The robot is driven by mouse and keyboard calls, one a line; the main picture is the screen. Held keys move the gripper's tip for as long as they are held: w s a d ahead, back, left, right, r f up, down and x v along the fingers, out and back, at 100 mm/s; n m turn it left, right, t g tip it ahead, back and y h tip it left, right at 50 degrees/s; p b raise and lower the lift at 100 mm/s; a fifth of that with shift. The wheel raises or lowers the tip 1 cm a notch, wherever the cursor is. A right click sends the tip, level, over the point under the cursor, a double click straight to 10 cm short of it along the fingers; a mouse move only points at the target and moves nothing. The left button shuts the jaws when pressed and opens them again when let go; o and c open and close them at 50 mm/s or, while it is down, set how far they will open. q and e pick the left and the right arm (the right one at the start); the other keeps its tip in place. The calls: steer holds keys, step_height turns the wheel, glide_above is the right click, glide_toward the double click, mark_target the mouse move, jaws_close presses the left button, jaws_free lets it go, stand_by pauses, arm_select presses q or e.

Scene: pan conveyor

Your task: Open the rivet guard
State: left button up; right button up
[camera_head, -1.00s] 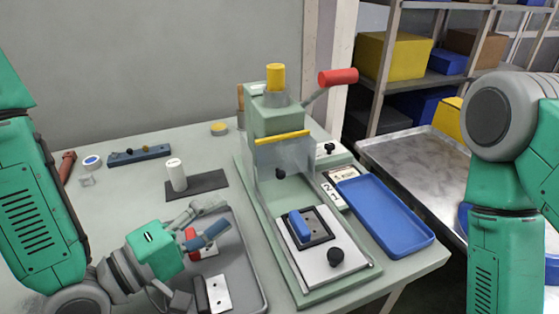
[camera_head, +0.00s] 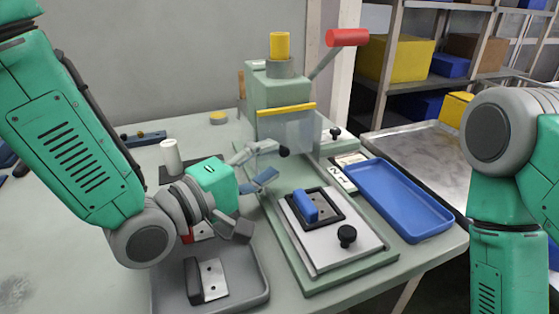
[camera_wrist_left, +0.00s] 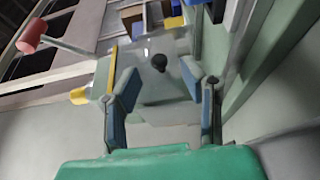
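The rivet press (camera_head: 265,100) is a pale green machine with a yellow cap and a red-handled lever. Its guard (camera_head: 300,132) is a clear panel under a yellow bar, hanging down over the front. A black knob (camera_head: 284,151) sits on the guard and also shows in the left wrist view (camera_wrist_left: 160,62). My left gripper (camera_head: 264,167) is open in front of the guard. In the left wrist view its two blue-padded fingers (camera_wrist_left: 165,112) are spread, with the knob beyond and between them and nothing held. My right gripper is out of view.
In front of the guard lies a fixture plate (camera_head: 335,240) with a blue block and black knob. A blue tray (camera_head: 400,205) lies to the right. A grey tray (camera_head: 255,295) with metal parts lies below my left arm. The red lever handle (camera_head: 347,37) sticks out above.

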mark_target(280, 155)
arm_select(q)
steer(key=shift+x, duration=1.5)
steer(key=shift+c, duration=0.5)
jaws_close()
